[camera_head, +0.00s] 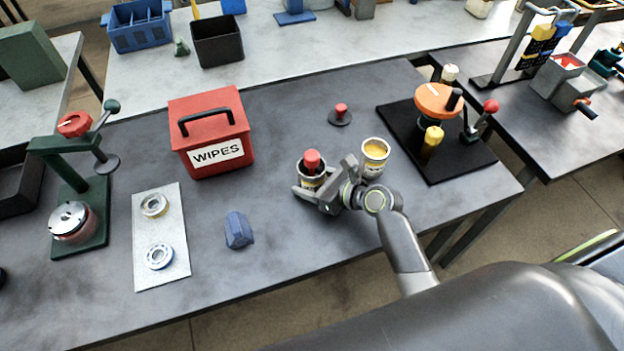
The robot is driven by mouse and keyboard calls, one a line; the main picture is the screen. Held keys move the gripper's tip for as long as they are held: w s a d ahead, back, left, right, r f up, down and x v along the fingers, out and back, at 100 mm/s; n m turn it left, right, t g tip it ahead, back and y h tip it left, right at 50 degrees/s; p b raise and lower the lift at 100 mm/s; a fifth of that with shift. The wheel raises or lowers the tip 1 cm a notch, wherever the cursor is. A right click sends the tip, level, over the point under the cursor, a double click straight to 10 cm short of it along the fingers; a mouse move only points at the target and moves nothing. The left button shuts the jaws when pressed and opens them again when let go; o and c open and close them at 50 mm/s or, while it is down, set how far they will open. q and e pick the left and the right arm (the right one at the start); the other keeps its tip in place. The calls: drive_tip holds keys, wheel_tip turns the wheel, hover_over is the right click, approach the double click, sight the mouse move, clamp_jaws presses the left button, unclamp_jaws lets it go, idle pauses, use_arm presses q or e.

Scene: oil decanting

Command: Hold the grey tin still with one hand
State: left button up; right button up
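A small grey tin (311,183) with a red knob-like piece (312,160) on top stands upright near the middle of the table. My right gripper (323,178) reaches in from the right at table height. Its fingers are spread, one in front of the tin's lower side and one to its right. A gap seems to show between the right finger and the tin. The near finger hides part of the tin's base, and contact there cannot be told. A second tin with yellow contents (375,154) stands open just behind my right wrist. My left gripper is not in view.
A red WIPES box (211,130) stands left of the tin. A red-knobbed disc (340,115) lies behind it, a blue block (238,230) front left. A pale plate with two rings (150,205) and a green press (90,200) stand further left, a black-based device (470,160) right.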

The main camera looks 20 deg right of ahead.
drive_tip(key=o, duration=1.4)
